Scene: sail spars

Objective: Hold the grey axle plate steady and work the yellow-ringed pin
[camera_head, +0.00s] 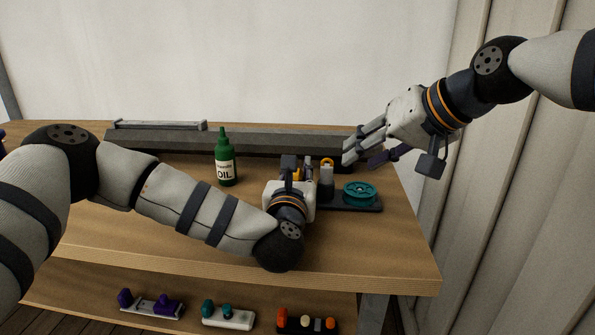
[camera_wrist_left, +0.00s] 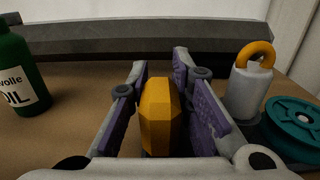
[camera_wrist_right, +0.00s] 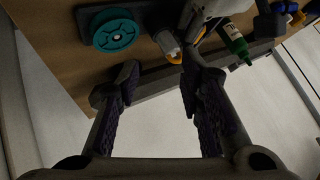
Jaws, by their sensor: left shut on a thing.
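The dark grey axle plate (camera_head: 372,207) lies on the bench, and a teal wheel (camera_head: 360,193) sits on its right part. The pin (camera_wrist_left: 246,90), a pale grey cylinder topped by a yellow ring (camera_wrist_left: 261,52), stands upright on the plate beside the wheel. My left gripper (camera_wrist_left: 160,65) is shut on a yellow faceted block (camera_wrist_left: 158,112), just left of the pin. The block's lower part is hidden, so I cannot tell how it joins the plate. My right gripper (camera_head: 362,150) is open and empty, above and right of the pin; its fingers (camera_wrist_right: 160,78) are apart from it.
A green oil bottle (camera_head: 226,172) stands on the bench left of my left gripper. A long grey beam (camera_head: 250,141) lies along the back. The bench's right edge is close to the plate. The lower shelf holds several small coloured parts (camera_head: 228,317).

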